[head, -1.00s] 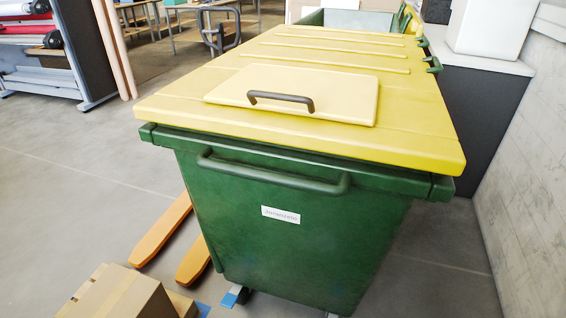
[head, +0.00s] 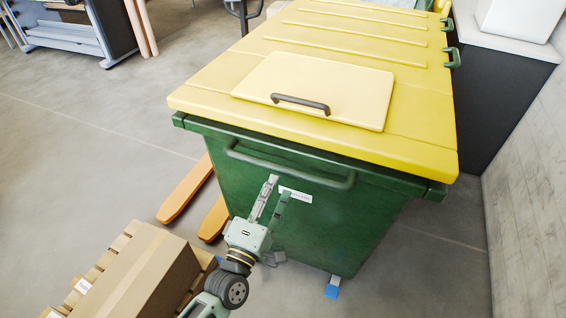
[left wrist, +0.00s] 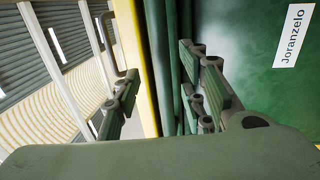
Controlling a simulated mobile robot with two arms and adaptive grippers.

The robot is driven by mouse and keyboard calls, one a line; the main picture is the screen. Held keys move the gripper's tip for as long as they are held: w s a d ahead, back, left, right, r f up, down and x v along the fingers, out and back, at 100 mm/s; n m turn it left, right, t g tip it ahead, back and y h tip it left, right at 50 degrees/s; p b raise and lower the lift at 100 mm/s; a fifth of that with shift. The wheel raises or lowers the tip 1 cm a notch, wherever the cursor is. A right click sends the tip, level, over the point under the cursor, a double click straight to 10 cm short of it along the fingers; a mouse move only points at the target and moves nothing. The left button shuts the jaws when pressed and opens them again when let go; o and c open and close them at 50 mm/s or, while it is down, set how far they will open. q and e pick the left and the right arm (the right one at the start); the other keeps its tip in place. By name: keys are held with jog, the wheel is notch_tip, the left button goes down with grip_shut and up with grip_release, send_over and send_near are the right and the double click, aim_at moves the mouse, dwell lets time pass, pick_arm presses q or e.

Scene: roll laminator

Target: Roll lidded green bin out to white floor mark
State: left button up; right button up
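The large green bin (head: 345,235) stands upright in the head view, its yellow lid (head: 420,130) shut. A green bar handle (head: 325,183) runs across its front below the rim. A small white label (head: 298,196) sits beneath it. My left gripper (head: 278,189) is open and empty, fingers pointing up just below the bar, in front of the label. In the left wrist view the open fingers (left wrist: 158,68) frame the lid edge and green rim; the bin's front wall (left wrist: 255,85) fills the right side. I cannot tell whether they touch the bar. My right gripper and the white floor mark are not in view.
A cardboard box (head: 150,275) on a wooden pallet stands at lower left, close to my left arm. Orange forks (head: 186,190) lie left of the bin. A dark cabinet (head: 500,105) and a pale wall (head: 530,200) bound the right. Grey floor (head: 80,130) is open at left.

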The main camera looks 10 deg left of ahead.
aim_at(283, 169)
pick_arm(q)
jog(key=p+x, duration=0.2)
jog(key=x, duration=0.5)
jog(key=shift+f, duration=0.1)
jog(key=shift+c, duration=0.3)
grip_shut()
jog(key=shift+w, duration=0.1)
